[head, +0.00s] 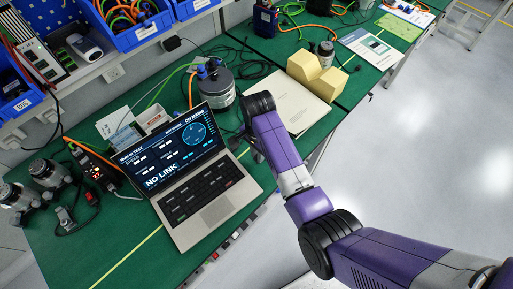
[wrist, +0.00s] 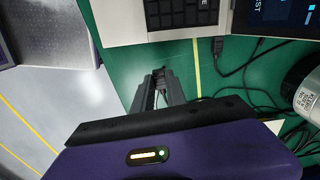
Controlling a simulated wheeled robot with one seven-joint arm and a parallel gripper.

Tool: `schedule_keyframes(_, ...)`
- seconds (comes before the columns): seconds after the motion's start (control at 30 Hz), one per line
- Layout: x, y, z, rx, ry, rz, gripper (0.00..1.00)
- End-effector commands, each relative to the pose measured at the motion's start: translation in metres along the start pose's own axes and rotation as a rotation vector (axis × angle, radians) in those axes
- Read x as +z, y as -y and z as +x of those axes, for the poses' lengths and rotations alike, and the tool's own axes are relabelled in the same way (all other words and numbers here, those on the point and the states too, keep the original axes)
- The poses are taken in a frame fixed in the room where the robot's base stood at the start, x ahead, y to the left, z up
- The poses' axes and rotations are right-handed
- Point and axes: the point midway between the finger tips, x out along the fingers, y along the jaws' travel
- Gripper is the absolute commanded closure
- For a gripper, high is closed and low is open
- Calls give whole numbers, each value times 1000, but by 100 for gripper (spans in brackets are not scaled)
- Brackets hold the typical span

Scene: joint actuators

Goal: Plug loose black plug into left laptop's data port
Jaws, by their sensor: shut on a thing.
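One open laptop (head: 206,203) stands on the green bench, its screen reading "NO LINK"; part of its keyboard side shows in the wrist view (wrist: 125,25). My gripper (wrist: 161,76) is shut on a small dark thing, apparently the black plug (wrist: 160,72), just off the laptop's side edge with a strip of green mat between. The fingers hide most of the plug. In the head view my arm hides the fingertips, to the right of the laptop. The data port itself cannot be made out. Another black connector (wrist: 218,46) with a cable sits at the same laptop edge, nearer the screen.
A grey cylindrical motor (head: 217,87) stands behind the laptop. Black cables (wrist: 250,95) lie loose on the mat beside my gripper. Dark motors (head: 48,173) and a small lit box (head: 94,168) stand left.

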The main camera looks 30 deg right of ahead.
Motion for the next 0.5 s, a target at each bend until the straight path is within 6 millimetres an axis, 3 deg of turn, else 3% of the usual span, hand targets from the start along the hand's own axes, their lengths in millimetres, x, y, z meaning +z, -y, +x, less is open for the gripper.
schedule_keyframes(0.2, 1, 6, 0, 0, 3, 123, 100)
schedule_keyframes(0.5, 3, 6, 12, 0, 3, 128, 100)
